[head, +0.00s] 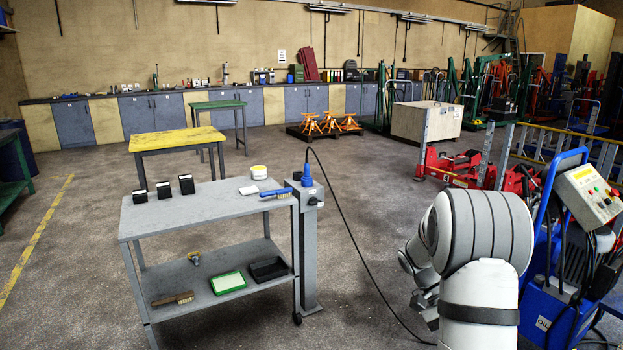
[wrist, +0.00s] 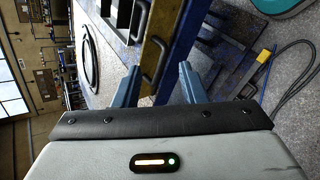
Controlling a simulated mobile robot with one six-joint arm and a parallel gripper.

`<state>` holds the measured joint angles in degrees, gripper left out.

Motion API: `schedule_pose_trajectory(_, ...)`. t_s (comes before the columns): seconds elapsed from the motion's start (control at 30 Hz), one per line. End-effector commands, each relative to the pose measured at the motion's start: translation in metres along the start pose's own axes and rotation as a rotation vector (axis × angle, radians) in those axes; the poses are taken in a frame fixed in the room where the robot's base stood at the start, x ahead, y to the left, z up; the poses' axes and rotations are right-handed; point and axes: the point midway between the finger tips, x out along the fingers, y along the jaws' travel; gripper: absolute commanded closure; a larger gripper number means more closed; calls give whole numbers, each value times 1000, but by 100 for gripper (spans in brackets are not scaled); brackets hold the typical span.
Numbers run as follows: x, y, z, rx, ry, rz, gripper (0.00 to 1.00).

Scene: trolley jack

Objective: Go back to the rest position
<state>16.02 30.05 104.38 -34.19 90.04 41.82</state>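My arm (head: 480,240) stands at the lower right of the head view, bent over with its far links reaching down to the left. In the wrist view my gripper (wrist: 158,78) shows two blue fingers set wide apart. A blue and yellow structure with dark handles (wrist: 155,55) lies beyond and between the fingers. I see nothing held between them.
A grey trolley (head: 190,210) with brushes and small boxes stands left of centre, beside a grey post (head: 309,245) with a blue plug and cable. A blue machine (head: 560,300) stands close right of my arm. Open floor (head: 240,320) lies in front of the trolley.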

Motion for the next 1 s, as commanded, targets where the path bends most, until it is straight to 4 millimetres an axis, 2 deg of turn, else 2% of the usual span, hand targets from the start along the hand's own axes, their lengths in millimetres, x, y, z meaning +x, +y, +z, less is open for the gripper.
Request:
schedule_pose_trajectory(0.03, -13, 8, 19, -36, 36, -56, 62)
schedule_pose_trajectory(0.3, -51, 17, 105, -249, 235, -337, 62)
schedule_pose_trajectory(0.5, -69, 21, 167, -397, 417, -523, 62)
schedule_pose_trajectory(0.7, -79, 23, 224, -526, 619, -684, 62)
schedule_pose_trajectory(0.83, -81, 23, 250, -584, 731, -758, 62)
schedule_pose_trajectory(1.0, -82, 22, 267, -621, 811, -809, 62)
